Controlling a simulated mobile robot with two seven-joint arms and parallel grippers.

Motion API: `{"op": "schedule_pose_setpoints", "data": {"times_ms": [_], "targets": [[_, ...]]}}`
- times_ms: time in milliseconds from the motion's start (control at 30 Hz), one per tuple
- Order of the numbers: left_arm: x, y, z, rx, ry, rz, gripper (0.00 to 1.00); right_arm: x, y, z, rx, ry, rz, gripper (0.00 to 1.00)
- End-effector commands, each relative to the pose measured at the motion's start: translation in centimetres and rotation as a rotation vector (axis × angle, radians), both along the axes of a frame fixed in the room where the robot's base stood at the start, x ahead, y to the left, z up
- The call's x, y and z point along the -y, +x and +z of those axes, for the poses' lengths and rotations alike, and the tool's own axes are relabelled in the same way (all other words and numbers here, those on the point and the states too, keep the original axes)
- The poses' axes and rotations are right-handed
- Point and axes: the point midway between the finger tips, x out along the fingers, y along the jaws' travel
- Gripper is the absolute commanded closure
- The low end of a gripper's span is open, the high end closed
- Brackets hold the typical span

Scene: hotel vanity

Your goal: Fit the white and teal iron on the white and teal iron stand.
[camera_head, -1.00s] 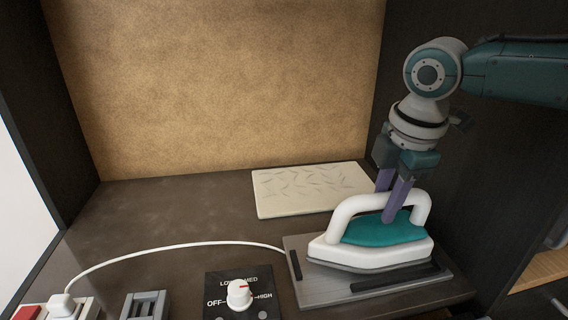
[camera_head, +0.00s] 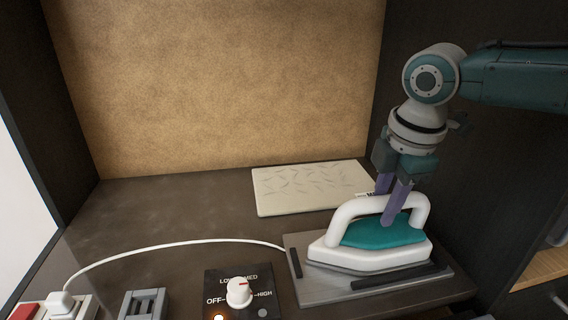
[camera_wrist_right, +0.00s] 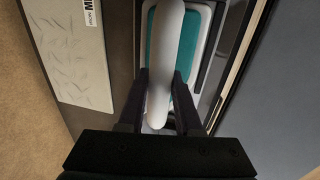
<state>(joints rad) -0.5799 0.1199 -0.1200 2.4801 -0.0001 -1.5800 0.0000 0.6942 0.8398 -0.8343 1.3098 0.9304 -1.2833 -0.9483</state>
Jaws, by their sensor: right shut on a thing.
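The white and teal iron (camera_head: 372,258) sits flat on a grey stand plate (camera_head: 322,289) at the front right of the counter, its pointed end to the left. The stand shows as grey with dark strips, not white and teal. My right gripper (camera_head: 392,222) is shut on the iron's white handle from above. In the right wrist view the handle (camera_wrist_right: 166,60) lies between the two dark fingers, with the teal body (camera_wrist_right: 190,42) below. Whether the iron's base touches the plate all round is hard to tell. My left gripper is not in view.
A pale patterned board (camera_head: 310,188) lies behind the iron. A dial box (camera_head: 238,292) with a lit orange lamp, a grey bracket (camera_head: 143,304) and a socket strip with a white plug (camera_head: 61,303) stand in front. A white cord crosses the counter. The left-middle counter is clear.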

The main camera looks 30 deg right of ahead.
Motion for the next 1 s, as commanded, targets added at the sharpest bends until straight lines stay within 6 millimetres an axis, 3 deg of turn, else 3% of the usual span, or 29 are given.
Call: {"op": "schedule_pose_setpoints", "data": {"times_ms": [133, 167, 433, 767, 1000], "targets": [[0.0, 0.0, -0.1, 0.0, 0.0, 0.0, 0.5, 0.0, 0.1, 0.0, 0.005, 0.001, -0.001, 1.0], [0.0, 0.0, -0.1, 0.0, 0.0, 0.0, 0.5, 0.0, 0.2, 0.0, 0.005, 0.001, -0.001, 0.64], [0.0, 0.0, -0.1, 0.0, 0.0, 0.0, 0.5, 0.0, 0.1, -0.1, 0.002, 0.0, -0.001, 0.33], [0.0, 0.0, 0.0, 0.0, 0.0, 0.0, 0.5, 0.0, -0.2, 0.2, -0.003, -0.001, 0.0, 0.32], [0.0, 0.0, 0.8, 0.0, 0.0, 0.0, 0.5, -0.2, -0.8, 4.5, 0.003, -0.001, 0.001, 0.32]]}}
